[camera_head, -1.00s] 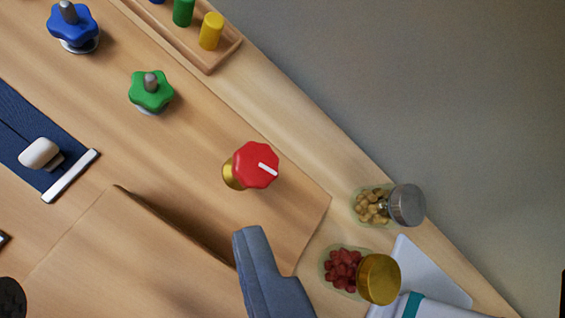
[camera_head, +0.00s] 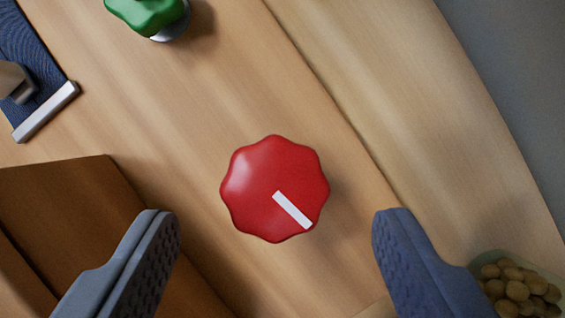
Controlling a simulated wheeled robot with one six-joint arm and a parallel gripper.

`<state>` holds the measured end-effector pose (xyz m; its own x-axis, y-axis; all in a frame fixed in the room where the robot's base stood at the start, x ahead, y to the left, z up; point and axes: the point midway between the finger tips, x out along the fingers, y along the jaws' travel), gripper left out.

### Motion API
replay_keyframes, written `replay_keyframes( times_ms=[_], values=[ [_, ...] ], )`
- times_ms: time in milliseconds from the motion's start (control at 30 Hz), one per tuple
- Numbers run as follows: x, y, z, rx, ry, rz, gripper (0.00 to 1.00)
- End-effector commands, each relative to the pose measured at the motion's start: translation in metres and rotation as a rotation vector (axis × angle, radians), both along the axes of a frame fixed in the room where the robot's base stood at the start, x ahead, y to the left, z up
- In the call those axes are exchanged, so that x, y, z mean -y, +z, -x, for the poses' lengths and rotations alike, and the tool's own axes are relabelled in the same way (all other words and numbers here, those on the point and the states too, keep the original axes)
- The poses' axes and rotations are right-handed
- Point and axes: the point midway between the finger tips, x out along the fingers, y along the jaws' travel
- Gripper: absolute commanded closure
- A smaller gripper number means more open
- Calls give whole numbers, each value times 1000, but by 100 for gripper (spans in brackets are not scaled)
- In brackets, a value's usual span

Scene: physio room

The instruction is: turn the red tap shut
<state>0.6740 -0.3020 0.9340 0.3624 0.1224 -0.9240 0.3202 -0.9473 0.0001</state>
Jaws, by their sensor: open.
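The red tap (camera_head: 274,185) is a scalloped round knob with a white line on its top, near the middle of the view on the wooden board. The white line points toward the lower right. My gripper (camera_head: 270,225) is open, with one grey-blue finger at the lower left and the other at the lower right. The tap shows in the gap between them, a little above the fingertips in the picture. I see no contact between the fingers and the tap. The tap's stem is hidden under the knob.
A green knob (camera_head: 148,12) is cut off at the top edge. A dark blue strap (camera_head: 32,50) with a metal end bar (camera_head: 46,111) lies at the upper left. A jar of light brown nuts (camera_head: 517,290) stands at the lower right, close to the right finger.

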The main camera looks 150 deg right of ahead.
Motion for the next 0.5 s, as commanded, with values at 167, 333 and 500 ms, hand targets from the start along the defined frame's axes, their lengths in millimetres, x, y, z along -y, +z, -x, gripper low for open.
replay_keyframes(
  times_ms=[167, 333, 500],
  values=[
    [-3, -21, -8, -1, 0, -1, 36],
    [-4, -29, -11, 0, 0, -1, 36],
    [-4, -30, -12, 0, 0, 0, 36]
  ],
)
